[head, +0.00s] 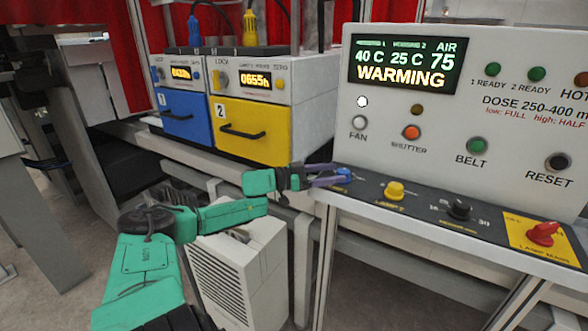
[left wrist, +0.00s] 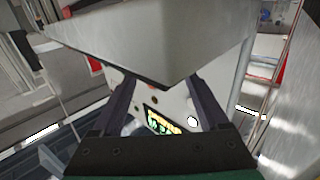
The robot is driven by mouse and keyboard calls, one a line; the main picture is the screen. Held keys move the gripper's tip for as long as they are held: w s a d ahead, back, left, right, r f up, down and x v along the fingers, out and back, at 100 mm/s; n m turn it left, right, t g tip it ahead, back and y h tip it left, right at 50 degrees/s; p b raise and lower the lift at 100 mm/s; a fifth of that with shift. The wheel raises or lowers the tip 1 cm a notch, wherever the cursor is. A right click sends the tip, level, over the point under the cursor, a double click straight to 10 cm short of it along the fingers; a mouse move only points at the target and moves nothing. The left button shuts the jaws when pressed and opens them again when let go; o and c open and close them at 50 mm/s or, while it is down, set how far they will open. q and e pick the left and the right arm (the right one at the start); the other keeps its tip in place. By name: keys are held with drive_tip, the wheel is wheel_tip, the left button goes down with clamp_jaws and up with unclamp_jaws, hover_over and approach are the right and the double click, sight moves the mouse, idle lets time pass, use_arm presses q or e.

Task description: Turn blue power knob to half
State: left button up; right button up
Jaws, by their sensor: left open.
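The blue knob (head: 344,173) sits at the left end of the dark sloped strip below the white control panel. My left gripper (head: 334,179) reaches in from the left, with its purple-grey fingers at the knob. The fingers partly cover the knob, and I cannot tell whether they touch it. In the left wrist view the left gripper (left wrist: 165,85) has its two fingers spread apart. The blue knob cannot be made out there. The knob's pointer angle is too small to read. My right gripper is out of view.
A yellow knob (head: 394,190), a black knob (head: 459,208) and a red knob (head: 542,233) stand along the strip. The panel's display (head: 404,65) reads WARMING. Blue (head: 184,115) and yellow (head: 252,130) drawer units stand behind my left arm.

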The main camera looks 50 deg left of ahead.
use_arm(q)
drive_tip(key=p+v, duration=0.6)
drive_tip(key=v, duration=0.6)
drive_tip(key=shift+s, duration=0.2)
